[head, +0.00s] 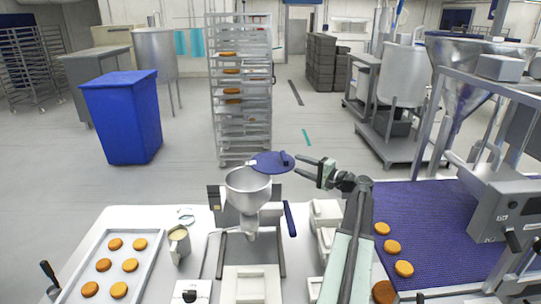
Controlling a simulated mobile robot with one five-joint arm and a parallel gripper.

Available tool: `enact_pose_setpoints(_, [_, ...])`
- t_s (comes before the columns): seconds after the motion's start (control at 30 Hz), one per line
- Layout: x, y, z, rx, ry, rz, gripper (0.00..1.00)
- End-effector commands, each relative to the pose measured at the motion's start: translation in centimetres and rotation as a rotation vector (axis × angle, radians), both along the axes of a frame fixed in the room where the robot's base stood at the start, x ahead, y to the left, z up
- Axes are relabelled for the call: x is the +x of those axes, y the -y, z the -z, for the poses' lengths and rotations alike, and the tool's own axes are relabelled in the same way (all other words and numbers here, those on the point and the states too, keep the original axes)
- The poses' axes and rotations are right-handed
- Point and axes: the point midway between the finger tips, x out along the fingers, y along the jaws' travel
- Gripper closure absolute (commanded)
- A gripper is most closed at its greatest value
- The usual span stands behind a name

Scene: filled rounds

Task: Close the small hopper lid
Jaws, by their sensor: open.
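The small hopper (248,189) is a metal funnel on a stand at the middle of the white table. Its round dark blue lid (266,163) is raised and stands off to the upper right of the funnel mouth, so the mouth is uncovered. A small knob or handle shows at the lid's right edge. My gripper (306,166) is just right of the lid, with its fingers pointing left toward it. The fingers are apart and nothing shows between them. I cannot tell whether a fingertip touches the lid.
A tray (151,262) with several orange rounds lies at the left, beside a metal jug (179,246). A blue conveyor belt (440,225) carries rounds at the right. A blue bin (122,115) and a tall rack (240,100) stand behind on open floor.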

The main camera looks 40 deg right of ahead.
Motion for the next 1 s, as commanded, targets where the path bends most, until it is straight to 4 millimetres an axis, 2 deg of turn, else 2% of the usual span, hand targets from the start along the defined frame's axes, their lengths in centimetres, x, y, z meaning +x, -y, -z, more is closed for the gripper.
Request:
enact_pose_setpoints(0.17, [0.0, 0.1, -0.1, 0.002, 0.004, 0.001, 0.56])
enact_pose_setpoints(0.27, [0.9, -0.1, -0.1, 0.002, 0.004, -0.004, 0.56])
enact_pose_setpoints(0.5, [5.5, -1.1, -0.1, 0.001, 0.003, -0.011, 0.56])
enact_pose_setpoints(0.7, [8.0, -1.5, -0.1, 0.001, 0.003, -0.011, 0.56])
enact_pose_setpoints(1.0, [8.4, -1.7, -0.1, 0.001, 0.003, -0.011, 0.56])
